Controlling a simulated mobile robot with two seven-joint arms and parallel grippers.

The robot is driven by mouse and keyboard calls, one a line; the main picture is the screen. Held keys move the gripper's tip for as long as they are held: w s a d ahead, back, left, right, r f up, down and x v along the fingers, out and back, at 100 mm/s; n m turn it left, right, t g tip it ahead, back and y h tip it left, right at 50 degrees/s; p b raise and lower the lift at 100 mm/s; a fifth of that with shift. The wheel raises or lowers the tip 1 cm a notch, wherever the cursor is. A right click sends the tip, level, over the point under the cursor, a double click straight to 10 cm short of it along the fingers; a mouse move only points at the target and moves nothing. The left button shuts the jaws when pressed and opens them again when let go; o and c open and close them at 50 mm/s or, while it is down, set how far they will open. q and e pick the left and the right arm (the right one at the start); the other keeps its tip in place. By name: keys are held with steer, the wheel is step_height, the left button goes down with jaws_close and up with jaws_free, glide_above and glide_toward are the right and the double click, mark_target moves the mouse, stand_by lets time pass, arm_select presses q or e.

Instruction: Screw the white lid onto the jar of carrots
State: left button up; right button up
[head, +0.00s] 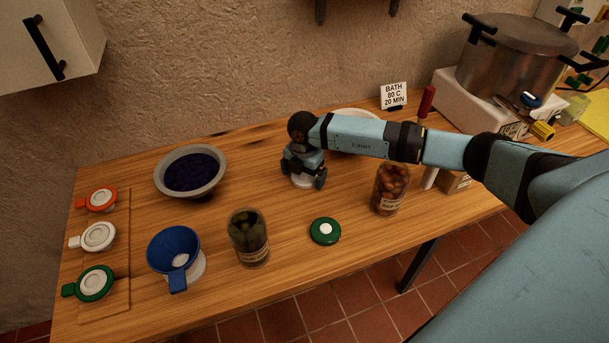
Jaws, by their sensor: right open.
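A glass jar with orange-red pieces (389,192) stands upright at the right of the table, with a label too small to read. It looks like the jar of carrots, and my right arm crosses in front of its top. My right gripper (304,181) points down near the middle of the table with its fingers apart. A round white thing (303,182), likely the white lid, lies low between the fingers, partly hidden by them. I cannot tell whether the fingers touch it. My left gripper is not in view.
A green lid (325,231) lies in front, beside a jar of green contents (249,241). A blue funnel (173,244), a dark-filled bowl (217,180) and orange (103,198), white (98,237) and green (95,283) tabbed rings are left. A pot (515,60) stands back right.

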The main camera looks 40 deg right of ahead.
mark_target(303, 176)
steer(key=shift+c, duration=0.2)
steer(key=c, duration=0.8)
step_height(303, 176, up, 20)
steer(key=shift+b, duration=0.8)
